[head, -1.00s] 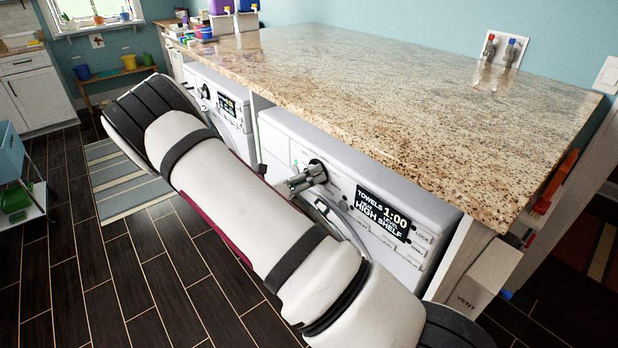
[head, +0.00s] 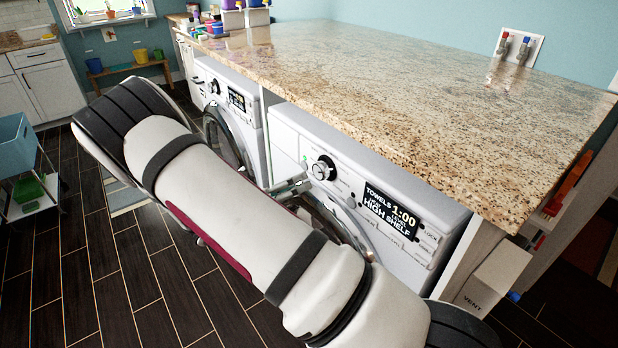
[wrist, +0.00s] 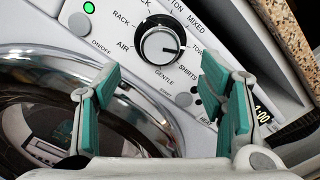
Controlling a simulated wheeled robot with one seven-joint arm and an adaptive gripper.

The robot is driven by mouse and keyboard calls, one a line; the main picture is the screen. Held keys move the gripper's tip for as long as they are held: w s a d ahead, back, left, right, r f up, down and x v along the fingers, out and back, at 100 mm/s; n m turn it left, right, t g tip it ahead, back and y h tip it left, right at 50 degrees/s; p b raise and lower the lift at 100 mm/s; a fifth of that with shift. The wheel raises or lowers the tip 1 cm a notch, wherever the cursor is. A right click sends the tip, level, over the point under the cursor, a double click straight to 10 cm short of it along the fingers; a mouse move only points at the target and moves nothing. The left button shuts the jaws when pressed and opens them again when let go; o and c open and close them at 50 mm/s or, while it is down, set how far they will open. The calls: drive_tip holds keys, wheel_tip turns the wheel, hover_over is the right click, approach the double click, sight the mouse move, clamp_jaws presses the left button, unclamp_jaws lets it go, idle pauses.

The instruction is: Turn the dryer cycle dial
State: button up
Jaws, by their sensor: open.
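The dryer cycle dial (head: 323,168) is a round black and silver knob on the white front panel of the dryer (head: 288,142). In the wrist view the dial (wrist: 160,43) sits ahead of my gripper (wrist: 165,85), between the lines of its two green-padded fingers. In the head view my gripper (head: 292,186) is partly hidden behind my arm, just left of and below the dial.
The dryer display (head: 390,210) reads towels, 1:00, high shelf. A granite counter (head: 400,100) overhangs the dryer, and its edge shows at upper right in the wrist view. The round glass door (wrist: 70,125) lies below the panel. A second machine (head: 228,105) stands further left.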

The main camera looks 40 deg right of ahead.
drive_tip(key=shift+a, duration=2)
drive_tip(key=shift+s, duration=0.1)
